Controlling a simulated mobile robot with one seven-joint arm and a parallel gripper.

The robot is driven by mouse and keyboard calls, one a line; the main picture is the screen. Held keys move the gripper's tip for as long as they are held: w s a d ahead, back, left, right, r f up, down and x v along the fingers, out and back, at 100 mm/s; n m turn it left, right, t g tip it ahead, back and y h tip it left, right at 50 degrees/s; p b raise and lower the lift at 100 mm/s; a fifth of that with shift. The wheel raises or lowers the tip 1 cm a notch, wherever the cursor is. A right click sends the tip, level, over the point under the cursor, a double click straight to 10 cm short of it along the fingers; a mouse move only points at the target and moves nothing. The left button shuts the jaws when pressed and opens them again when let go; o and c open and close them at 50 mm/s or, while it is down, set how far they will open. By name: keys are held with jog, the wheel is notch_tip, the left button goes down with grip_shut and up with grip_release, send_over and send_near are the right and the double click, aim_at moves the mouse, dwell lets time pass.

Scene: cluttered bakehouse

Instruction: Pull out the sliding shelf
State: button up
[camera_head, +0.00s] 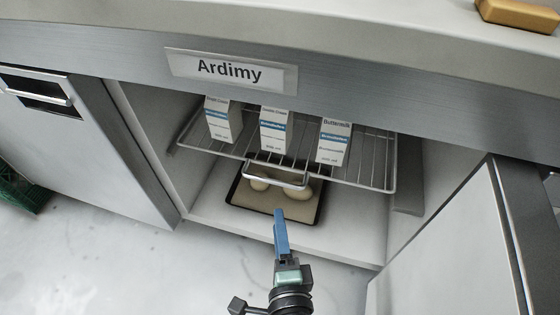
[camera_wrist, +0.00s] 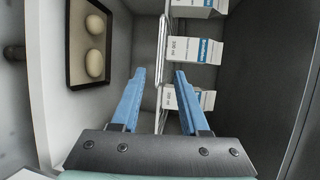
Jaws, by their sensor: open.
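The sliding shelf (camera_head: 372,178) is a wire rack inside the open cabinet compartment, with a pale handle (camera_head: 275,178) at its front edge. In the wrist view the rack appears edge-on, with its handle (camera_wrist: 161,68) in line with the gap between my fingers. My gripper (camera_head: 280,212) is open, its blue fingers pointing at the handle from the front. In the wrist view the two fingertips (camera_wrist: 160,72) lie on either side of the handle's line. Nothing appears held; whether the fingertips reach around the bar I cannot tell.
Three cartons (camera_head: 276,130) stand on the shelf. Below it, a dark-rimmed tray (camera_head: 262,204) with pale dough pieces sits on the cabinet floor. An open door (camera_head: 450,250) stands at the right, a closed one (camera_head: 95,150) at the left. The floor in front is clear.

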aim_at(273, 180)
jog(key=shift+w+a+f+b, duration=0.15)
jog(key=shift+w+f+b, duration=0.25)
jog(key=shift+w+b, duration=1.2)
jog(key=shift+w+a+f+b, duration=0.2)
jog(key=shift+w+f+b, duration=0.3)
jog(key=shift+w, duration=2.05)
jog(key=shift+w+a+f+b, duration=0.15)
jog(key=shift+w+f+b, duration=0.2)
jog(key=shift+w+b, duration=1.3)
jog(key=shift+w+p, duration=0.45)
jog(key=shift+p, duration=0.05)
grip_shut()
